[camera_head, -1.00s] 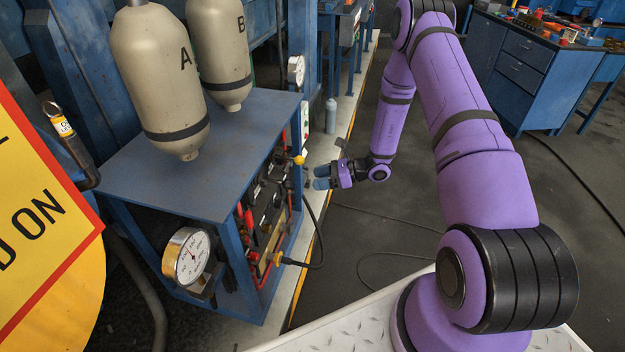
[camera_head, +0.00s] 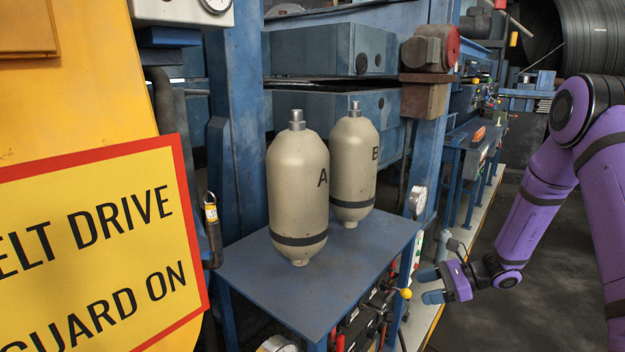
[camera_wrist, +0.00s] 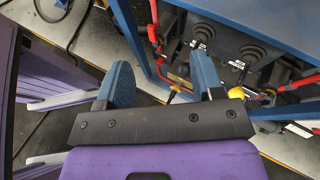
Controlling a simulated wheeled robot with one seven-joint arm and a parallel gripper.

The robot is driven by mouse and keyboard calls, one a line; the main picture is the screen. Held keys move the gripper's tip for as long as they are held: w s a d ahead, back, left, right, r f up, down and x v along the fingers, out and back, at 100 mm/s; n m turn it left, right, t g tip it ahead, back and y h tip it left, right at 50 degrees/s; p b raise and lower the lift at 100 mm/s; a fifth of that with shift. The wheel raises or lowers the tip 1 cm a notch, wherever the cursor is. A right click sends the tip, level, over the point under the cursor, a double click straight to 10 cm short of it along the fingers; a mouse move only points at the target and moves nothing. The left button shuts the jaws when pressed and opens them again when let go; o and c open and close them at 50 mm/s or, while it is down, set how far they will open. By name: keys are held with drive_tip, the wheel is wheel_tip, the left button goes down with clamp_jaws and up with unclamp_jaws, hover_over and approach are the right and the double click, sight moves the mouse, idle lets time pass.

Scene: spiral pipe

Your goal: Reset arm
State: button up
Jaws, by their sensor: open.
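My purple arm enters the head view from the right, with the elbow high and the forearm sloping down to the left. My gripper (camera_head: 430,286) is just right of the blue stand (camera_head: 250,268), near its control panel side. In the wrist view my gripper (camera_wrist: 165,88) has its two blue fingers spread apart, with nothing held between them. A yellow-knobbed lever (camera_wrist: 236,93) shows by the right finger; whether they touch I cannot tell.
Two beige tanks, A (camera_head: 298,190) and B (camera_head: 353,165), stand on the blue stand. Red-handled parts and black fittings (camera_wrist: 258,52) fill its panel. A yellow guard sign (camera_head: 95,250) is at the left. Dark floor (camera_head: 490,318) lies open at right.

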drive_tip(key=s+a+r+n+g+h, duration=0.25)
drive_tip(key=s+r+n, duration=0.35)
drive_tip(key=r, duration=0.5)
drive_tip(key=s+a+r+n+g+h, duration=0.1)
drive_tip(key=s+r+n+h, duration=0.5)
drive_tip(key=r, duration=0.5)
drive_tip(key=s+d+r+n+t+h, duration=0.2)
drive_tip(key=s+r, duration=0.3)
drive_tip(key=s, duration=0.4)
drive_tip(key=s+d+r+n+t+h, duration=0.2)
drive_tip(key=s+r+n+t, duration=0.2)
drive_tip(key=s, duration=0.6)
drive_tip(key=shift+s+d+r+n+h, duration=0.2)
drive_tip(key=shift+s+r+n+h, duration=0.15)
drive_tip(key=shift+r, duration=0.5)
